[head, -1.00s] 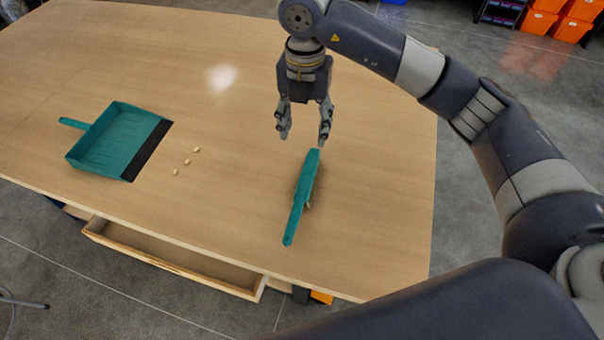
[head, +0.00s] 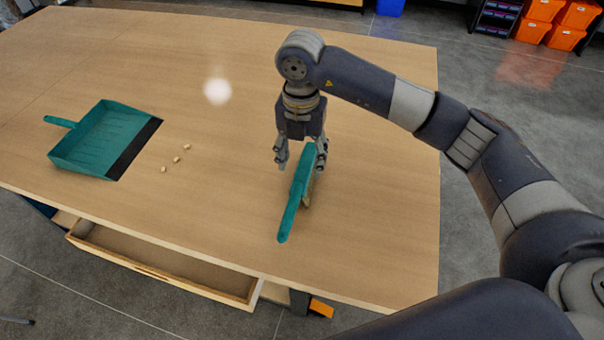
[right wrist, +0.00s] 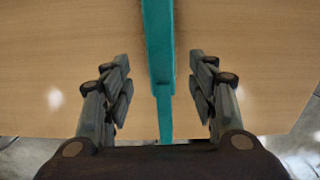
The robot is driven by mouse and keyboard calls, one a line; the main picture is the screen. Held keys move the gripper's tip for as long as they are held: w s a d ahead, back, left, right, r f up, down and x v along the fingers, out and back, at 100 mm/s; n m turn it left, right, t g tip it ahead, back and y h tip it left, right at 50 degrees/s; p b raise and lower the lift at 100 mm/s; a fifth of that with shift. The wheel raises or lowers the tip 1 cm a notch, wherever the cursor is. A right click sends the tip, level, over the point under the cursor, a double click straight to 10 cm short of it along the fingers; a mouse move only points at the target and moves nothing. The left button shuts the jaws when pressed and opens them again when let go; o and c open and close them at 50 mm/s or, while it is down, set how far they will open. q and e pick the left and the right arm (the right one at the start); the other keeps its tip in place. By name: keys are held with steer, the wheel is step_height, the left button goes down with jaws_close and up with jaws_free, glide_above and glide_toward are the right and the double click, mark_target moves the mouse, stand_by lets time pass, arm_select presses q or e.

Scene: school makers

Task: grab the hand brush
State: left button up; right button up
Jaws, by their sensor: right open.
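The teal hand brush (head: 294,200) lies on the wooden table right of the middle, its handle pointing toward the front edge. My right gripper (head: 301,166) is open above the far end of the brush, pointing down. In the right wrist view the brush (right wrist: 159,50) runs between the two open fingers of the gripper (right wrist: 160,100), with a gap on each side. No finger is seen to touch it there. In the head view one finger is partly behind the brush. My left gripper is not in view.
A teal dustpan (head: 100,143) lies on the left of the table (head: 380,220), with several small pale bits (head: 176,160) beside it. An open drawer (head: 165,262) juts out below the front edge. Orange bins (head: 560,22) stand far off at the back right.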

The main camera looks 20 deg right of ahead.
mark_target(302, 174)
steer(key=shift+f, duration=0.85)
steer(key=shift+s+f+p, duration=0.1)
steer(key=shift+f+p, duration=0.45)
steer(key=shift+p, duration=0.15)
step_height(302, 174, down, 3)
steer(key=shift+d+f+p, duration=0.1)
steer(key=shift+f+p, duration=0.1)
steer(key=shift+p, duration=0.65)
steer(key=shift+f, duration=0.45)
jaws_close()
